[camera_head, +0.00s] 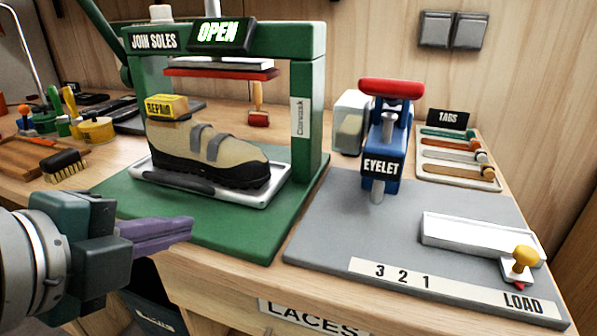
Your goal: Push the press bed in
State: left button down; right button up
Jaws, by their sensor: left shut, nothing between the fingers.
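The press bed (268,195) is a pale tray on the green base of the "JOIN SOLES" press. It sits in front of and partly under the green frame. A beige and black shoe (225,150) with grey straps stands on it, with a yellow "REPAIR" block (167,106) on its top. A dark bar (172,179) runs along the bed's front edge. My left gripper (188,229) is shut and empty, in front of the bed and apart from it. My right gripper is not in view.
The press's red-edged plate (220,70) hangs above the shoe, under a sign reading "OPEN" (221,32). To the right stand a blue and red eyelet tool (384,140) and a white slide tray (470,238) with a yellow knob. A brush (63,163) lies at the left.

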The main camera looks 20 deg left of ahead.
pick_arm(q)
jog(key=b, duration=0.1)
send_near(241, 202)
jog(key=f, duration=0.1)
jog(key=w+f, duration=0.1)
jog(key=shift+f, duration=0.4)
jog(key=w, duration=0.3)
jog(key=shift+w+d+f, duration=0.1)
jog(key=shift+w+d, duration=0.05)
jog(key=shift+w, duration=0.6)
